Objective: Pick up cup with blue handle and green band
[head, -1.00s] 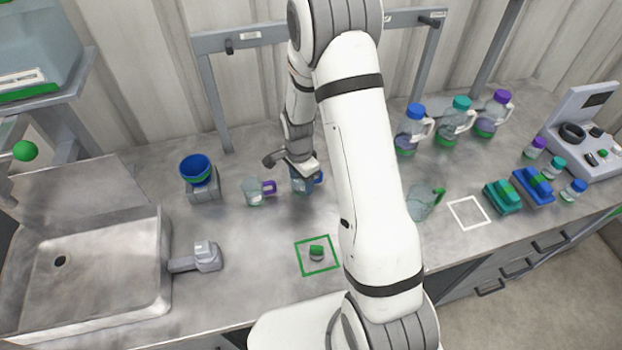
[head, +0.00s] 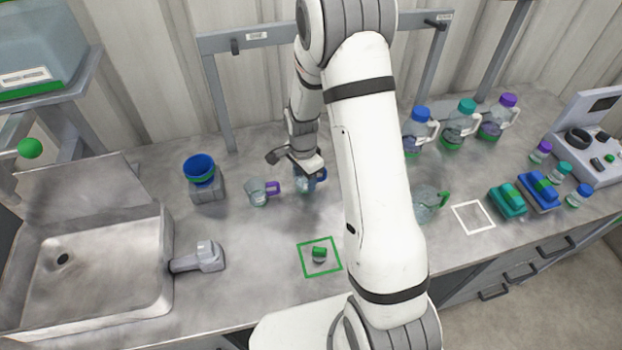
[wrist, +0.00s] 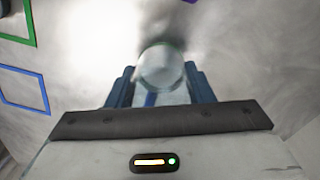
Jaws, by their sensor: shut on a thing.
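The clear cup with the blue handle (head: 306,185) is at the middle of the counter, partly hidden beneath my gripper (head: 303,168). My gripper is shut on this cup from above. In the wrist view the cup (wrist: 161,68) sits between the two blue fingers of my gripper (wrist: 161,88), with a blue strip showing below its round rim. A faint greenish edge shows on the cup there, but the band is not clear. I cannot tell whether its base touches the counter.
A cup with a purple handle (head: 258,192) stands close on the left. A blue bowl on a grey block (head: 207,188) and a sink (head: 95,265) are further left. A green-handled jug (head: 428,205) and several bottles are at right. A small green-topped item (head: 319,254) lies in a green square.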

